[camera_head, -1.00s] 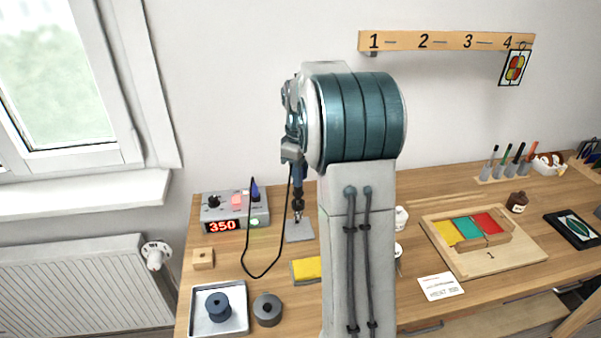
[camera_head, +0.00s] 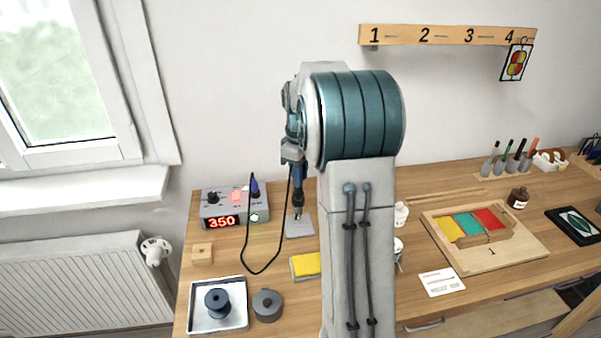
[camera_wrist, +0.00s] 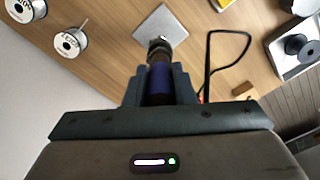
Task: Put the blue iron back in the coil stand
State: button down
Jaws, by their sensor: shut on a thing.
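My gripper (camera_wrist: 160,84) is shut on the handle of the blue iron (camera_wrist: 159,80), seen in the wrist view. In the head view the blue iron (camera_head: 298,183) hangs nearly upright, tip end down, over the coil stand's grey base plate (camera_head: 299,227). A dark coiled part (camera_wrist: 159,48) sits just beyond the handle and in line with it, above the plate. How deep the iron's tip is in the coil I cannot tell. The iron's black cord (camera_head: 247,262) loops down onto the table. My arm hides part of the area right of the stand.
The soldering station (camera_head: 233,210) reading 350 stands left of the stand. A yellow sponge (camera_head: 305,265), a wooden block (camera_head: 202,254), a metal tray (camera_head: 236,321) with a dark spool and a round grey tin (camera_head: 267,305) lie nearer. White spools (camera_wrist: 70,42) show in the wrist view.

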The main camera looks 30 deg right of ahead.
jog(key=shift+f+b, duration=0.35)
jog(key=shift+f, duration=0.3)
jog(key=c, duration=0.7)
grip_release()
jog(key=shift+o, duration=0.2)
jog(key=shift+r+p, duration=2.9)
jog(key=shift+r, duration=0.7)
jog(key=shift+f, duration=0.1)
